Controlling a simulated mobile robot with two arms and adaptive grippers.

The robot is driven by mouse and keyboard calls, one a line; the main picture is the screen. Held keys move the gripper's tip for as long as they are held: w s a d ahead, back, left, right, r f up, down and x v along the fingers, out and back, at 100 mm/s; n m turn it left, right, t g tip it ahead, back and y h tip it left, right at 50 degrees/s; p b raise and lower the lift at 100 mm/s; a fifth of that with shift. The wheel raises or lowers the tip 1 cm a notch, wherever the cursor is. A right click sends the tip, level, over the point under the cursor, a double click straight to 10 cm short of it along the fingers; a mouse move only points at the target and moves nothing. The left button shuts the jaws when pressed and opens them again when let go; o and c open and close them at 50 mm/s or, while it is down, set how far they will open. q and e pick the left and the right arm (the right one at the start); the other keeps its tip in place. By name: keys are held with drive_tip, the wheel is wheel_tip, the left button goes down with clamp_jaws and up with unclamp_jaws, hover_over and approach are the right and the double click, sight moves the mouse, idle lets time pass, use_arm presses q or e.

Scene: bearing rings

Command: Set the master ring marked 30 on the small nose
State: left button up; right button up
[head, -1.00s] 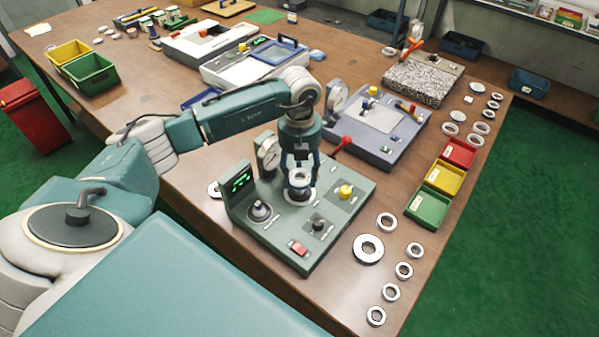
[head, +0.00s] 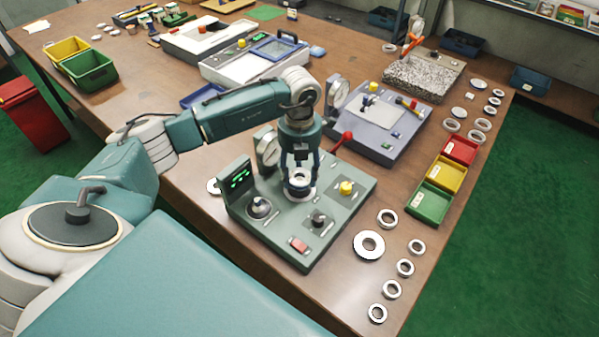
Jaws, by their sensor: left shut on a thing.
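My left gripper (head: 300,182) points down over the middle of the grey-green gauge fixture (head: 279,232), shut on a pale metal ring (head: 300,175). The ring is at a dark nose with a pale collar (head: 302,195) around its foot; the fingers partly hide this nose. I cannot tell whether the ring is around the nose or just above it. No mark 30 is readable on it. Two other posts stand on the fixture: a silver and dark one (head: 259,207) at the left and a short black one (head: 319,218) in front. My right gripper is not in view.
A dial gauge (head: 267,150), a green display (head: 240,179), a red-knobbed lever (head: 346,138) and a yellow knob (head: 346,187) are close around the gripper. Several loose rings, including a large one (head: 369,245), lie to the right. Small bins (head: 429,205) stand behind them.

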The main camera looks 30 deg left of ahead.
sight(300, 179)
use_arm(q)
drive_tip(key=shift+f+b, duration=1.15)
drive_tip(key=shift+f, duration=0.35)
drive_tip(key=o, duration=1.4)
drive_tip(key=shift+o, duration=1.2)
wheel_tip(300, 179, up, 12)
